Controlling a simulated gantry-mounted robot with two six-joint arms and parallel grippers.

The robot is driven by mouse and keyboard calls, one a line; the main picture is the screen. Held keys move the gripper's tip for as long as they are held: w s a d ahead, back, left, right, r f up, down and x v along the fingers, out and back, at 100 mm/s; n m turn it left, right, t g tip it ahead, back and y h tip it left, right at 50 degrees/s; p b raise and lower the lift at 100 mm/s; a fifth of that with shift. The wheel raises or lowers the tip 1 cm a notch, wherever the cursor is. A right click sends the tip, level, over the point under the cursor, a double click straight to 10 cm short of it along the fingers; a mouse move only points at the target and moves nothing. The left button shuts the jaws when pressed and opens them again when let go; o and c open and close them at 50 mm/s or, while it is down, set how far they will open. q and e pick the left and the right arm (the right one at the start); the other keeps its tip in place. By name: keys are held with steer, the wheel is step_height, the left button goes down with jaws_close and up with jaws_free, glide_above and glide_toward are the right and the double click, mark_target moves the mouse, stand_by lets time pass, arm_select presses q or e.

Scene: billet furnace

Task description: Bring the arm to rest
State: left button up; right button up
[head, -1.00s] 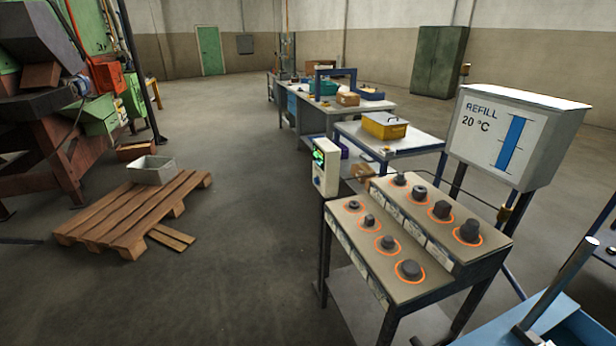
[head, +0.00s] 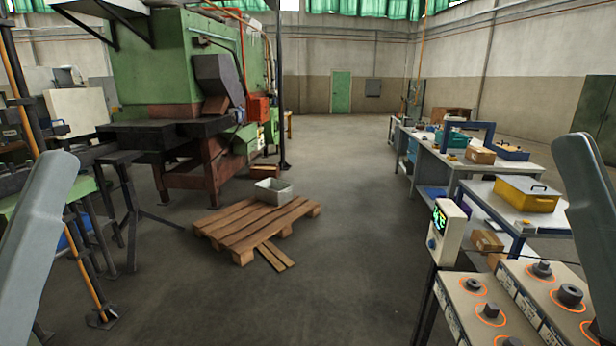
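In the head view a grey arm link of mine stands at the left edge, and another grey link of mine stands at the right edge. Both rise upright on either side of the picture. Neither gripper shows, so whether they are open or shut is hidden. Nothing held by me is in view.
A sample bench (head: 474,313) with several dark metal parts and a small display box (head: 446,232) stand at lower right. A wooden pallet (head: 240,236) with a grey bin (head: 272,191) lies ahead. The green furnace (head: 167,68) stands left.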

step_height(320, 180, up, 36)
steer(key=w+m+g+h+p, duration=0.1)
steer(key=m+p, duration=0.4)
steer(key=p, duration=3.3)
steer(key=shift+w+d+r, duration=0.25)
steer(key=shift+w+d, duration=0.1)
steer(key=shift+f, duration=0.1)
